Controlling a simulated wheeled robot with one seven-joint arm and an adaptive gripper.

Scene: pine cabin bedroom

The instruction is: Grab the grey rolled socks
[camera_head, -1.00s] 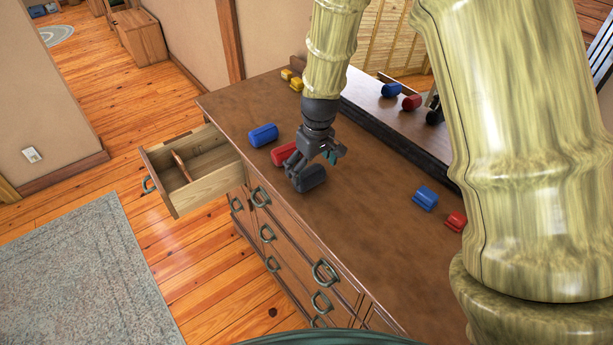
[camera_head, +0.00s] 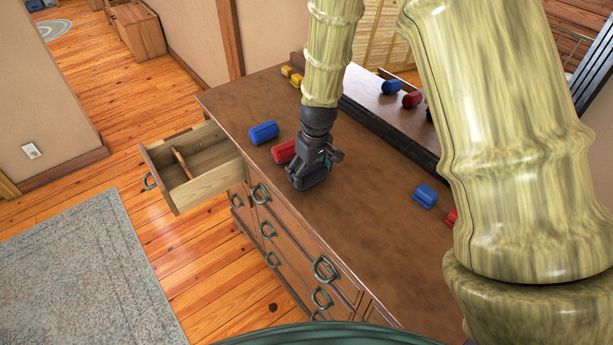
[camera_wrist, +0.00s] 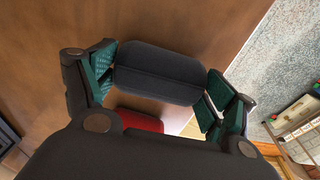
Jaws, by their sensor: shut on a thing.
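The grey rolled socks (camera_wrist: 158,72) are a dark charcoal roll between the green-padded fingers of my gripper (camera_wrist: 160,80) in the wrist view, one finger at each end. In the head view, my gripper (camera_head: 314,172) is low at the dresser top, near its front edge, and mostly hides the grey roll. My gripper is shut on the grey socks. I cannot tell whether the roll still touches the wood.
A red roll (camera_head: 283,152) lies close behind my gripper, with a blue roll (camera_head: 263,132) beyond. The dresser top (camera_head: 365,215) is clear to the right, up to another blue roll (camera_head: 424,196). A drawer (camera_head: 205,185) stands open at the left.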

